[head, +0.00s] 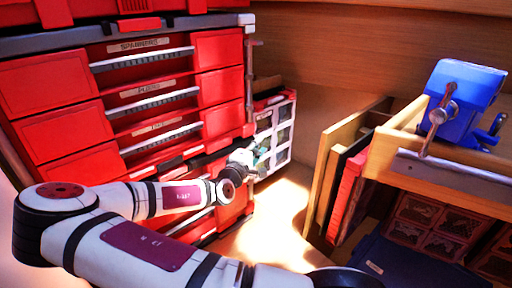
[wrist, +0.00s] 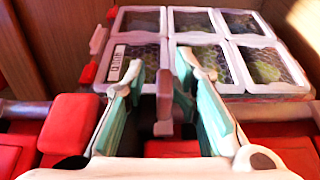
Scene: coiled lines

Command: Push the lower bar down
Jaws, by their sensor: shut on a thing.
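My gripper (head: 257,158) is at the lower right edge of the red tool cabinet (head: 222,93), with my arm reaching across the cabinet front from the lower left. In the wrist view its teal-padded fingers (wrist: 166,82) are on either side of a short brownish-red upright piece, which I take to be the lower bar (wrist: 164,92). The jaws are shut on it. In the head view the lower bar is hidden by my gripper. An upper upright bar (head: 249,85) with small side pegs stands on the cabinet's right edge, above my gripper.
A white-framed organiser with clear windows (head: 284,135) stands just beyond my gripper; the wrist view shows it too (wrist: 199,55). At right are a wooden bench (head: 393,140) with open doors or panels, and a blue vise (head: 459,98). Open floor lies between cabinet and bench.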

